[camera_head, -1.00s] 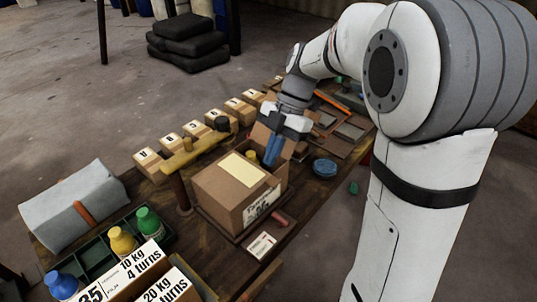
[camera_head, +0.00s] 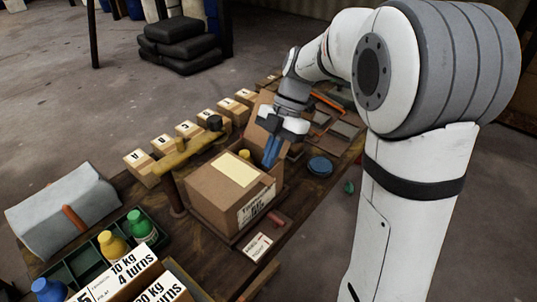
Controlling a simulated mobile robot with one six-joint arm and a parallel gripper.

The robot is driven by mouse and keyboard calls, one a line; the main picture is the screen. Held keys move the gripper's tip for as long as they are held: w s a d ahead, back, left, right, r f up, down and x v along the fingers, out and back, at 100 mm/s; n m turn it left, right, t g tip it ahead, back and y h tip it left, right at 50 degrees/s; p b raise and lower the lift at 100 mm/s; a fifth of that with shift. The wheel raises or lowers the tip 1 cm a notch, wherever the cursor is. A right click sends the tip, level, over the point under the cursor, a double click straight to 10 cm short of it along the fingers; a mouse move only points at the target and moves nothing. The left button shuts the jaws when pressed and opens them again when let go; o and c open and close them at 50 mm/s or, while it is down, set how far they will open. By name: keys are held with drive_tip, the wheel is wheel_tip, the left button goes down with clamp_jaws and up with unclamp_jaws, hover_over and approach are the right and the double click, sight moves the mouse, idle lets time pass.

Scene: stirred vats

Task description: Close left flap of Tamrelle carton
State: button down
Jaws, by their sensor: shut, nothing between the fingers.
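The brown cardboard carton (camera_head: 215,205) stands on the wooden table, with a printed label on its front right side that is only partly legible. A top panel with a cream sheet (camera_head: 238,170) lies nearly flat over its near left part. A brown flap (camera_head: 264,122) stands upright at the far side, partly behind my gripper. My gripper (camera_head: 270,160) is shut and empty, its blue fingers pointing down at the carton's open far right part. I cannot tell whether they touch the carton. A small yellow top (camera_head: 244,154) shows at the opening's far edge.
A yellow-brown bar on a post (camera_head: 185,157) stands close left of the carton. Several small lettered boxes (camera_head: 165,145) line the far edge. A green tray (camera_head: 90,250) with bottles is at the near left. A blue round dish (camera_head: 320,166) lies right of the carton.

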wheel_tip(320, 180, up, 6)
drive_tip(key=p, duration=0.4)
drive_tip(key=w+d+r, duration=0.2)
drive_tip(key=w+d, duration=0.5)
drive_tip(key=s+d+f+m+t+h+p, duration=0.1)
drive_tip(key=s+m+t+h, duration=0.1)
drive_tip(key=s+m, duration=0.8)
drive_tip(key=s+d+m+t+h+p, duration=0.2)
drive_tip(key=s+m+t, duration=0.2)
drive_tip(key=s+m, duration=0.7)
drive_tip(key=m, duration=0.6)
drive_tip(key=shift+d+f+t, duration=0.15)
drive_tip(key=shift+f+t, duration=0.2)
drive_tip(key=shift+t, duration=0.05)
